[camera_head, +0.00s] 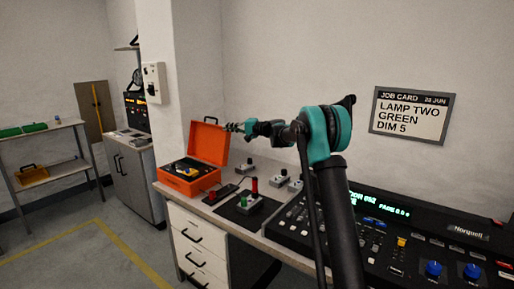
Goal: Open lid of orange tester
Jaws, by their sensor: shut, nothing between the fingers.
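The orange tester (188,178) stands at the left end of the desk. Its lid (209,142) is raised, standing upright at the back, and the dark inside with a yellow part shows. My gripper (230,127) is shut and empty, small in the head view, at the right edge of the raised lid. From this one view I cannot tell whether it touches the lid. My arm reaches in from the lower right.
A black mat (228,209) with a red-topped and a green-topped item lies right of the tester. Small grey boxes (279,178) sit behind it. A lighting console (400,240) fills the right of the desk. A job card hangs on the wall.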

